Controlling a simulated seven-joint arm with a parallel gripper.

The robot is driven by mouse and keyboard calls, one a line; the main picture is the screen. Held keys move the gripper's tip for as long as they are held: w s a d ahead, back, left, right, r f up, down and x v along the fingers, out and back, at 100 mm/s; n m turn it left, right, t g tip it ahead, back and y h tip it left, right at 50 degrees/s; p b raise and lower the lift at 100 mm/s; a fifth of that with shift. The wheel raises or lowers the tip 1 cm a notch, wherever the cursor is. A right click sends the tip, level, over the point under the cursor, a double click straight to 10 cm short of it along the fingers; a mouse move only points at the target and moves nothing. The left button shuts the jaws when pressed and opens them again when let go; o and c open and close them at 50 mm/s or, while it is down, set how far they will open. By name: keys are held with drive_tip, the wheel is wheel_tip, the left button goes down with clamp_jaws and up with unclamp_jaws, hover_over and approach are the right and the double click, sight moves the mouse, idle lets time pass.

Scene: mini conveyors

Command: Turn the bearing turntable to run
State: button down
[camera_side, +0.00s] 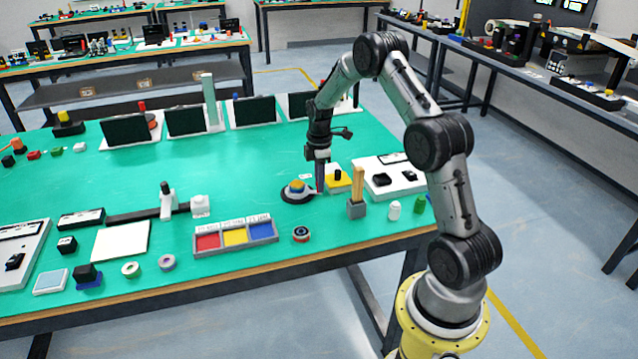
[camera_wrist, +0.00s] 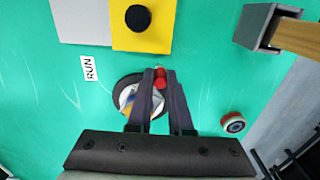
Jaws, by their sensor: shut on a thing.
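The bearing turntable (camera_side: 290,199) is a dark round base with a pale disc and an orange-yellow centre on the green table. It also shows in the wrist view (camera_wrist: 124,84), partly hidden by my fingers. My gripper (camera_side: 320,190) points down at the turntable's right side in the side view. In the wrist view my gripper (camera_wrist: 160,76) is shut on a small red knob (camera_wrist: 160,83) at the turntable's edge. A white label reading RUN (camera_wrist: 90,69) lies on the table, left of the turntable and apart from it in that view.
A yellow block with a black button (camera_wrist: 138,17) stands close by. A grey holder with a wooden upright (camera_side: 357,209) and a round dark-and-red part (camera_side: 301,234) are near. A tray with red, yellow and blue compartments (camera_side: 236,245) lies front left.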

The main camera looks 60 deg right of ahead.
drive_tip(key=shift+w+d+r+n, duration=0.1)
drive_tip(key=shift+w+d+n, duration=0.2)
drive_tip(key=shift+n, duration=0.45)
drive_tip(key=shift+w+d+f+n, duration=0.1)
drive_tip(key=shift+w+d+n, duration=0.15)
drive_tip(key=shift+d+n, duration=0.35)
drive_tip(key=shift+w+d+r+n, duration=0.1)
drive_tip(key=shift+w+d+n, duration=0.15)
drive_tip(key=shift+n, duration=0.6)
drive_tip(key=shift+w+d+n, duration=0.3)
drive_tip(key=shift+w+n, duration=0.15)
drive_tip(key=shift+n, duration=0.5)
drive_tip(key=shift+w+d+n, duration=0.25)
drive_tip(key=shift+w+n, duration=0.2)
drive_tip(key=shift+n, duration=0.5)
drive_tip(key=shift+w+d+n, duration=0.15)
drive_tip(key=shift+w+n, duration=0.5)
drive_tip(key=shift+n, duration=0.55)
drive_tip(key=shift+w+d+n, duration=0.15)
drive_tip(key=shift+w+n, duration=0.5)
drive_tip(key=shift+n, duration=0.55)
drive_tip(key=shift+w+a+n, duration=0.1)
drive_tip(key=shift+w+n, duration=0.75)
drive_tip(key=shift+n, duration=0.65)
drive_tip(key=shift+w, duration=0.1)
drive_tip(key=c, duration=0.8)
unclamp_jaws()
drive_tip(key=shift+c, duration=0.2)
